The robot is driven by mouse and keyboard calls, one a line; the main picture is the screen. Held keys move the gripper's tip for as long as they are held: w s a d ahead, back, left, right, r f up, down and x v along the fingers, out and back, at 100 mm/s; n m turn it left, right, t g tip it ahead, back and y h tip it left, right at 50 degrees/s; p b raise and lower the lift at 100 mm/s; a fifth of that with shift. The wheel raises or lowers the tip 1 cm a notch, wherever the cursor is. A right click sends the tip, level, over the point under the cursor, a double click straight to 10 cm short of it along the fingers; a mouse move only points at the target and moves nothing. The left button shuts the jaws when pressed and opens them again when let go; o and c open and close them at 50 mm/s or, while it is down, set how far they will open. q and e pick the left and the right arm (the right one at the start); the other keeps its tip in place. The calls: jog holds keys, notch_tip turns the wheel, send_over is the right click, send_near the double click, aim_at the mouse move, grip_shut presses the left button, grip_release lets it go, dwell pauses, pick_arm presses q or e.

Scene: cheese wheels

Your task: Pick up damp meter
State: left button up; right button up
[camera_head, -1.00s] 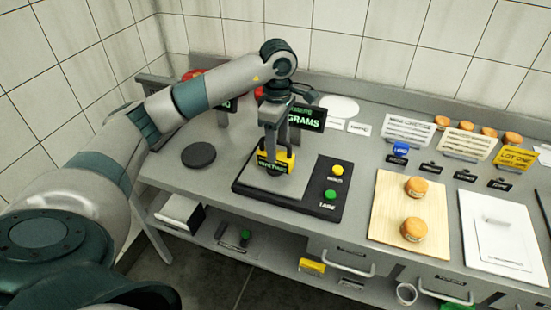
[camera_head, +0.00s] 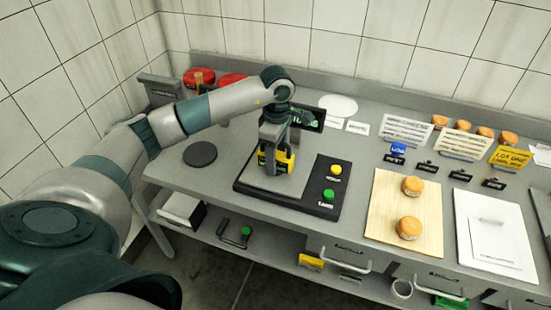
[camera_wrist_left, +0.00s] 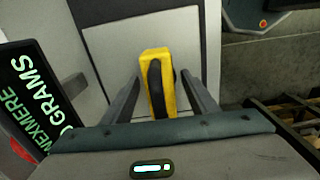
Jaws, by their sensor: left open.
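The damp meter, a yellow and black block (camera_head: 285,160), stands on the pale plate of the black scale (camera_head: 244,186). My left gripper (camera_head: 274,163) points straight down over it, its fingers reaching down around the meter. In the left wrist view the meter (camera_wrist_left: 169,68) lies between the two open fingers of my left gripper (camera_wrist_left: 157,88), with a gap visible to the right finger. Part of the meter is hidden by the fingers in the head view. My right gripper is not in view.
A display (camera_head: 310,118) stands behind the scale, close to the gripper. Yellow (camera_head: 336,170) and green (camera_head: 328,195) buttons sit on its right side. A wooden board (camera_head: 381,230) with two cheese wheels lies to the right. A dark disc (camera_head: 200,154) lies to the left.

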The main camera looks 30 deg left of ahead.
pick_arm(q)
jog(key=c, duration=1.3)
jog(key=shift+c, duration=0.2)
jog(key=shift+r, duration=0.1)
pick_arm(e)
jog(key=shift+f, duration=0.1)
